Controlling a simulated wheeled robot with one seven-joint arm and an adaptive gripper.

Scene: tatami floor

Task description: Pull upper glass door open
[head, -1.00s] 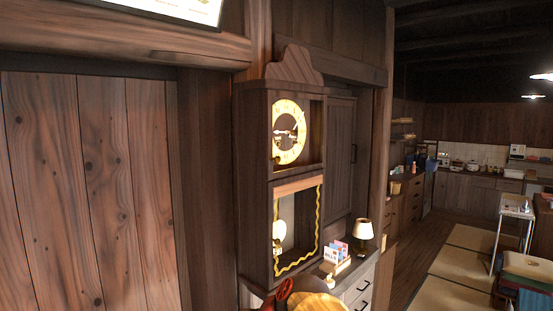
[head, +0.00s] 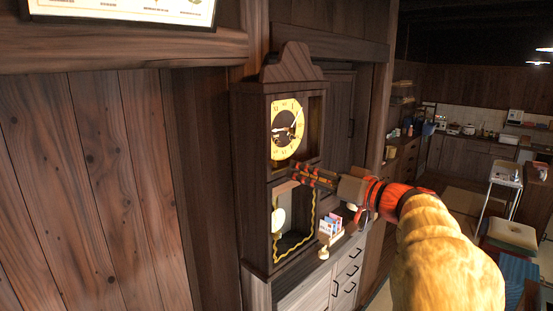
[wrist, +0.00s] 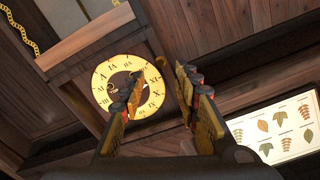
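A tall dark wooden clock (head: 252,150) stands against the wall. Its upper glass door (head: 269,120) covers a yellow dial (head: 287,140), which the wrist view also shows (wrist: 108,82). A small gold handle-like piece (wrist: 159,67) shows between my fingertips in the wrist view; I cannot tell whether they touch it. My gripper (head: 297,176) is at the lower edge of the upper door, in front of the clock. In the wrist view, my gripper (wrist: 160,82) has its fingers apart, with nothing clearly held. The fingers and arm hide part of the door's lower edge.
The lower compartment with wavy gold trim (head: 276,250) and pendulum (head: 278,219) is just below my gripper. Cards in a holder (head: 329,228) stand on the cabinet to the right. A framed leaf picture (wrist: 275,128) hangs on the wall.

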